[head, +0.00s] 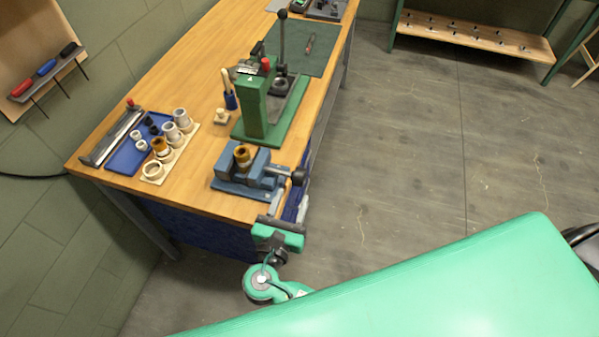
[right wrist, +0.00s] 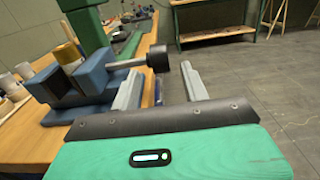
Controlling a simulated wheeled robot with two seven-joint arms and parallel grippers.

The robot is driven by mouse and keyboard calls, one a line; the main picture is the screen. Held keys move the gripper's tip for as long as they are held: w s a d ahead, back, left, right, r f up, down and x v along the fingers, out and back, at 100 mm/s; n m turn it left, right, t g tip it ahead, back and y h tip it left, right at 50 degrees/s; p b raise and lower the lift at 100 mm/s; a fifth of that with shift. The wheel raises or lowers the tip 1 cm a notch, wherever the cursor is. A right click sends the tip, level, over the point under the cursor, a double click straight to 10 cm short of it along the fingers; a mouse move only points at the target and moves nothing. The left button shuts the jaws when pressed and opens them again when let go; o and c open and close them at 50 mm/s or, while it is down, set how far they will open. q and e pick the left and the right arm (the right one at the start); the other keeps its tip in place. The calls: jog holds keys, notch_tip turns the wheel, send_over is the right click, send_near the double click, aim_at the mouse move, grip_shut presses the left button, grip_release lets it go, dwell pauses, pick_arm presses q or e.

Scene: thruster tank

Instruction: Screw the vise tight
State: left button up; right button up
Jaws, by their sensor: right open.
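The blue vise (head: 240,182) is mounted near the front right corner of the wooden bench. A brass-coloured cylinder with a dark top (head: 242,155) stands upright at its jaws; whether it is clamped I cannot tell. The vise's screw ends in a dark knob (right wrist: 158,57) pointing right, past the bench edge. My right gripper (head: 293,190) is open beside the vise, its fingers pointing toward the knob. In the right wrist view (right wrist: 160,70) the knob appears between the two fingertips, with space on both sides. My left gripper is out of view.
A green press (head: 254,107) stands behind the vise on the bench (head: 190,98). A blue tray (head: 128,157) and a block with several pale rings (head: 170,158) lie to the left. Open floor (head: 410,130) lies right of the bench.

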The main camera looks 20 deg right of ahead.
aim_at(296, 184)
jog(key=p+x, duration=0.1)
jog(key=x, duration=0.7)
jog(key=shift+s, duration=0.1)
jog(key=shift+c, duration=0.4)
jog(key=shift+a+f, duration=0.1)
jog(key=c, duration=0.7)
